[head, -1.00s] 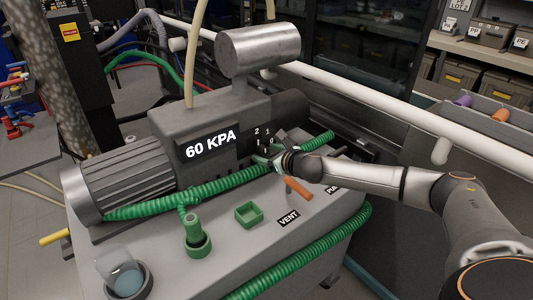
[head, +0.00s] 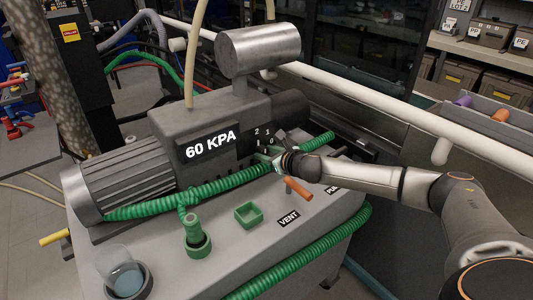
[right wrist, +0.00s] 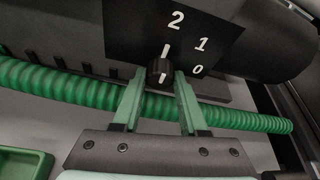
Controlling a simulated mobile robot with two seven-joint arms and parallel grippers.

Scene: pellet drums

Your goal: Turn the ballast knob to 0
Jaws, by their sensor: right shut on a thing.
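The ballast knob (right wrist: 159,72) is small and black with a white line, on a black dial plate (right wrist: 190,35) marked 2, 1 and 0. In the right wrist view its white line points toward the 2. My right gripper (right wrist: 158,76) has its two green fingers closed on either side of the knob. In the head view the right gripper (head: 266,155) reaches the dial from the right and hides most of the knob. My left gripper is not in view.
The pump (head: 190,120) shows a 60 KPA sign (head: 210,146). A green ribbed hose (head: 235,183) runs just below the dial. An orange handle (head: 298,188) stands near the VENT label (head: 288,218), under my right gripper. A green square cup (head: 249,215) sits on the bench top.

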